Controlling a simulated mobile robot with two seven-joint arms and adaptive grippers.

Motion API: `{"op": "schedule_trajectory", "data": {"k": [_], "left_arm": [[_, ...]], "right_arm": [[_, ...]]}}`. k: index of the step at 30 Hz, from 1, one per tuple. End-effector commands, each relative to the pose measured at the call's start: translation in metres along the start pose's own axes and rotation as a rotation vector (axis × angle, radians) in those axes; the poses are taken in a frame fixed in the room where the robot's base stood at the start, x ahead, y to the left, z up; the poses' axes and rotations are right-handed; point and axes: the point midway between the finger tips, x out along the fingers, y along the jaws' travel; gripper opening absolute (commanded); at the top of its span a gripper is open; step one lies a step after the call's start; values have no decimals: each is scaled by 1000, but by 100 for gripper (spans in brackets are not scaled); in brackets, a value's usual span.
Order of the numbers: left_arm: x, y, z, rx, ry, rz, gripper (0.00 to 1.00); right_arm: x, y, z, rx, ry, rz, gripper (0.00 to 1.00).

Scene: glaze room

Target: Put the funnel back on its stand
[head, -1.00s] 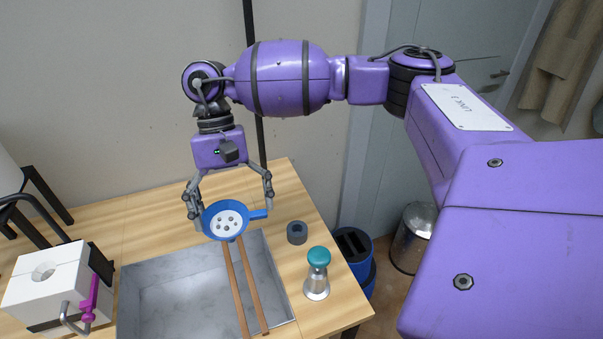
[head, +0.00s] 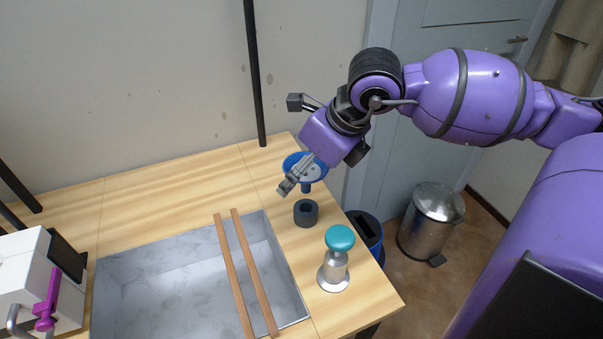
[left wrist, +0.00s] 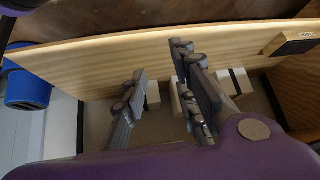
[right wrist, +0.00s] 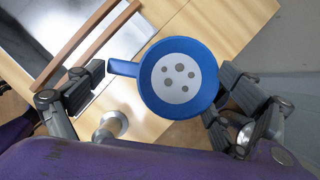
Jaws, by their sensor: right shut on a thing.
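The blue funnel (head: 318,170), with a pale perforated disc inside and a side handle, is held level by my right gripper (head: 296,180). In the right wrist view the funnel (right wrist: 180,105) lies between the two spread fingers of my right gripper (right wrist: 165,88), its handle toward the left finger. A dark grey ring with a central hole (head: 306,216), apparently the stand, sits on the table. In the head view the spout shows just above it; the exact gap is unclear. My left gripper (left wrist: 162,88) is open and empty beside a wooden panel edge, outside the head view.
A grey basin (head: 180,292) with two wooden sticks (head: 233,275) across it lies left of the ring. A teal-topped metal object (head: 339,240) stands in front of the ring. A white box (head: 25,265) with a magenta handle is at left. A metal bin (head: 432,218) stands beyond the table.

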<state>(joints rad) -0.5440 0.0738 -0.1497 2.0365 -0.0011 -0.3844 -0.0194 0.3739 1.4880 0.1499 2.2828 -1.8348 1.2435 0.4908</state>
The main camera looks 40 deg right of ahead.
Motion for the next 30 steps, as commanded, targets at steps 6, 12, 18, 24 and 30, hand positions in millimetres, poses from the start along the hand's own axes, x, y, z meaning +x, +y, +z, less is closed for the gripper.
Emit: {"op": "schedule_trajectory", "data": {"k": [6, 12, 18, 24, 30], "left_arm": [[2, 0, 0, 2, 4, 0, 27], [6, 0, 7, 3, -5, 0, 27], [13, 2, 17, 3, -16, 2, 27], [21, 4, 22, 4, -20, 6, 27], [22, 6, 18, 4, -12, 9, 27]], "right_arm": [[0, -2, 0, 43, -2, -21, 58], [12, -2, -6, 43, 1, -20, 58], [28, -2, -14, 43, 1, -18, 58], [41, -2, -21, 43, 1, -18, 58], [43, -2, -22, 42, -1, -19, 58]]}}
